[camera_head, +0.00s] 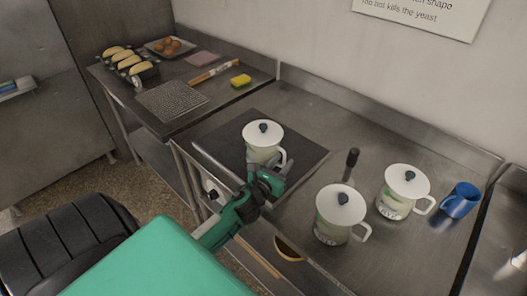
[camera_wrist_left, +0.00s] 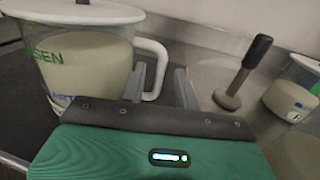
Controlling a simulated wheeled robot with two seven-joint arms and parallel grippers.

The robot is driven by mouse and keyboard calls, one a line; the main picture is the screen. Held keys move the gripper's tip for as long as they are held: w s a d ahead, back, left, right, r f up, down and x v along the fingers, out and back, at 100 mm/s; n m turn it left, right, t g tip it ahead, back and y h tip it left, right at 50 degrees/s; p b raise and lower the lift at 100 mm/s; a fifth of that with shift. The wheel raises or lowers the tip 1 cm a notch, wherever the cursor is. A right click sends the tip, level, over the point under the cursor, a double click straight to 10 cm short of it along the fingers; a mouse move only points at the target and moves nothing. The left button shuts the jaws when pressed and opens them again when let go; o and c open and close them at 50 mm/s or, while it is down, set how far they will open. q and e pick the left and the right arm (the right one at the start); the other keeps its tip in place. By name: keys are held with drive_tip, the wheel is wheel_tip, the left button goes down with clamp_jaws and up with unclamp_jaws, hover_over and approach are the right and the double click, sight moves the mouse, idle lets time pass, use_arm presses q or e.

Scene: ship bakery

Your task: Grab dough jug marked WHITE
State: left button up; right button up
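Three clear jugs with white lids and black knobs show in the head view. The left jug (camera_head: 262,153) stands upright on a dark mat; its label in the left wrist view (camera_wrist_left: 85,65) shows green letters ending in "SEN" and blue lettering below, partly cut off. The middle jug (camera_head: 333,232) and the right jug (camera_head: 392,206) stand on the steel counter; I cannot read their labels surely. My left gripper (camera_head: 275,174) is open at the left jug's handle (camera_wrist_left: 160,62), with the handle's lower part between its fingertips (camera_wrist_left: 160,88). My right gripper is out of view.
A dark-handled upright tool (camera_head: 351,164) stands between the jugs. A blue mug (camera_head: 460,200) is at the right. The dark mat (camera_head: 222,143) lies under the left jug. A yellow sponge (camera_head: 241,80) and bread items are on the far-left table.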

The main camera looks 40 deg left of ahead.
use_arm(q)
drive_tip(key=shift+w+a, duration=0.15)
drive_tip(key=shift+w, duration=0.95)
clamp_jaws()
idle(0.5)
drive_tip(key=shift+r, duration=0.1)
